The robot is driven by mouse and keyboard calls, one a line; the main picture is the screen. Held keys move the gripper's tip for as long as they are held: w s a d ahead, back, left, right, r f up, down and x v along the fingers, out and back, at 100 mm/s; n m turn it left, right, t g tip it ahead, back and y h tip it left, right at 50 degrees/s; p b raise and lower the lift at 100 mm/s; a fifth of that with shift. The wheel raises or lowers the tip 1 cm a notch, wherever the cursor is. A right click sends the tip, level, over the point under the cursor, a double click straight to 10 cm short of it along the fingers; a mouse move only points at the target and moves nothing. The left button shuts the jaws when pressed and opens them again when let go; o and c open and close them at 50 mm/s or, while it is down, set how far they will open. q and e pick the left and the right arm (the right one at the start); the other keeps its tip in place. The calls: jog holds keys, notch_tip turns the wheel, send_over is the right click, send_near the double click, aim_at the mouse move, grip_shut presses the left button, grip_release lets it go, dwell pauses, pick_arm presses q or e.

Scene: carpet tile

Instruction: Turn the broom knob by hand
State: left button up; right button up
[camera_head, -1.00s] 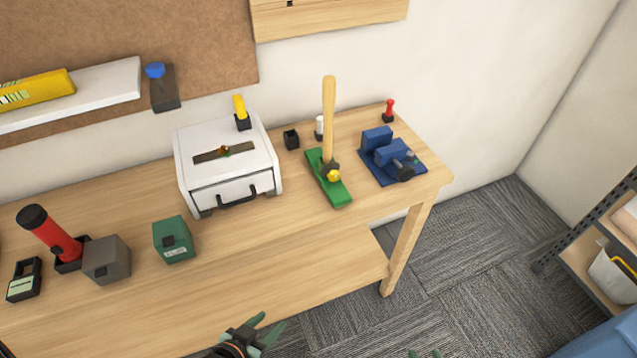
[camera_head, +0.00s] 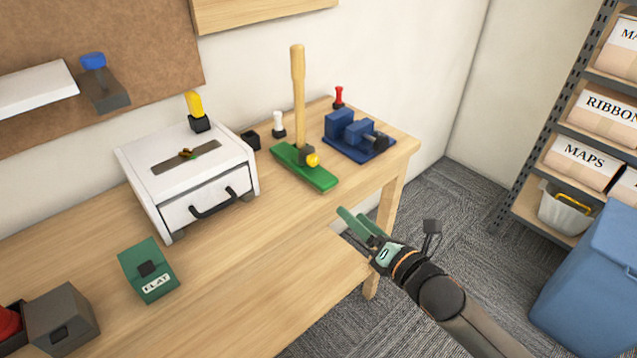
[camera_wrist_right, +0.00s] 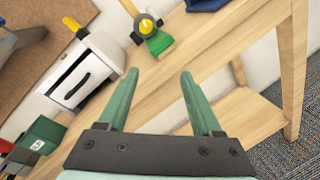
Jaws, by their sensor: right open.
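The broom stands upright on the wooden table, with a green base (camera_head: 303,167) and a pale wooden handle (camera_head: 298,95). Its yellow knob (camera_head: 313,160) sits on a dark clamp at the foot of the handle. In the right wrist view the knob (camera_wrist_right: 147,25) shows near the top, beyond the fingers. My right gripper (camera_head: 352,228) is in front of the table's right end, short of the broom and apart from it. In the wrist view the right gripper (camera_wrist_right: 158,88) has its two green fingers spread with nothing between them. My left gripper is not in view.
A white drawer box (camera_head: 188,175) stands left of the broom, and a blue vise (camera_head: 357,134) stands right of it. A green block (camera_head: 147,270) lies at the front left. The table's front edge is between my right gripper and the broom.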

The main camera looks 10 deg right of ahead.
aim_at(314, 162)
jog(key=w+a+r+n+b, duration=0.1)
jog(key=w+a+n, duration=0.1)
jog(key=w+n, duration=0.1)
jog(key=w+a+r+n+y+b, duration=0.1)
jog(key=w+a+n, duration=0.1)
jog(key=w, duration=0.4)
jog(key=w+a+r+n+b, duration=0.1)
jog(key=w+a+n, duration=0.1)
jog(key=w+n, duration=0.1)
jog(key=shift+w+a+r+n+t+y, duration=0.1)
jog(key=shift+w+n+t+y, duration=0.1)
jog(key=shift+w, duration=0.25)
jog(key=shift+w+a+n+t+y, duration=0.1)
jog(key=shift+w+n+t, duration=0.1)
jog(key=shift+w, duration=0.2)
grip_shut()
